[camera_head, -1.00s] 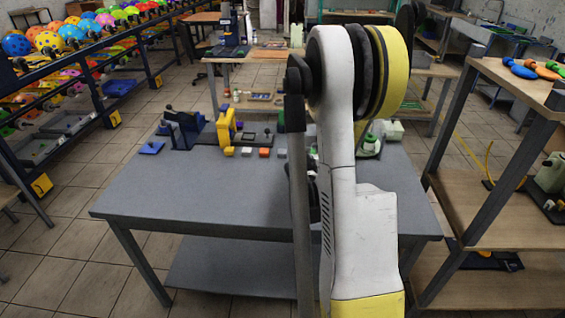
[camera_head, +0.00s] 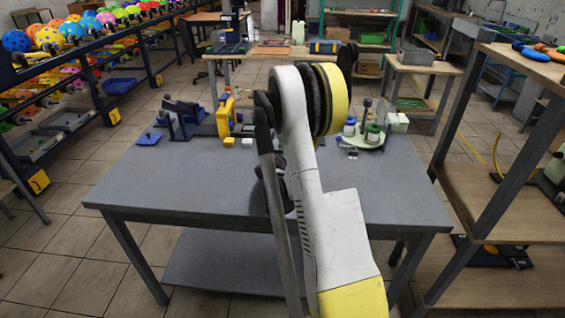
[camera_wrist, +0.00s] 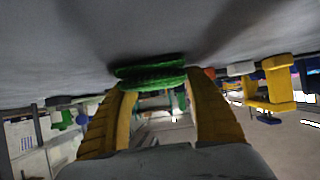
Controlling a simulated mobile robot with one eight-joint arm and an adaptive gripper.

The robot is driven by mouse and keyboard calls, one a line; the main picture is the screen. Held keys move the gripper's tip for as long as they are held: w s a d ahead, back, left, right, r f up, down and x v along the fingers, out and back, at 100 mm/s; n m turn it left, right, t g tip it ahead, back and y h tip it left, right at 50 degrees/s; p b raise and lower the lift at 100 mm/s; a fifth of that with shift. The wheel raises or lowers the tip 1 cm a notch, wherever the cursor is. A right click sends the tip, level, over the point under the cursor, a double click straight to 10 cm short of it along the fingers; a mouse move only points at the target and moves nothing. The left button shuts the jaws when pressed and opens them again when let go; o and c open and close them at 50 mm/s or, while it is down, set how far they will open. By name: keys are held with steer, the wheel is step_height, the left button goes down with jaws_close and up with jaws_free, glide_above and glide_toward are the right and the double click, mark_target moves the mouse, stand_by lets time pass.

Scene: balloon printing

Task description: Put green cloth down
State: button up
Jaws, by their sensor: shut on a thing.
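The green cloth (camera_wrist: 150,72) shows in the wrist view as a small folded bundle at the fingertips. My gripper (camera_wrist: 158,90) has two yellow fingers and is shut on the cloth. The wrist picture is upside down, so the grey table (camera_wrist: 60,50) fills its top. The cloth is very close to the table top; I cannot tell whether it touches. In the head view my arm hides the gripper and the cloth, above the middle of the grey table (camera_head: 170,185).
A yellow and blue device (camera_head: 224,118) and small blocks stand at the table's back left. A round tray with bottles (camera_head: 362,143) is at the back right. The table's front left is clear. A wooden shelf (camera_head: 500,200) stands to the right, a balloon rack (camera_head: 85,90) to the left.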

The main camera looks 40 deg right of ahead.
steer(key=shift+r, duration=0.1)
steer(key=o, duration=1.1)
steer(key=shift+c, duration=0.2)
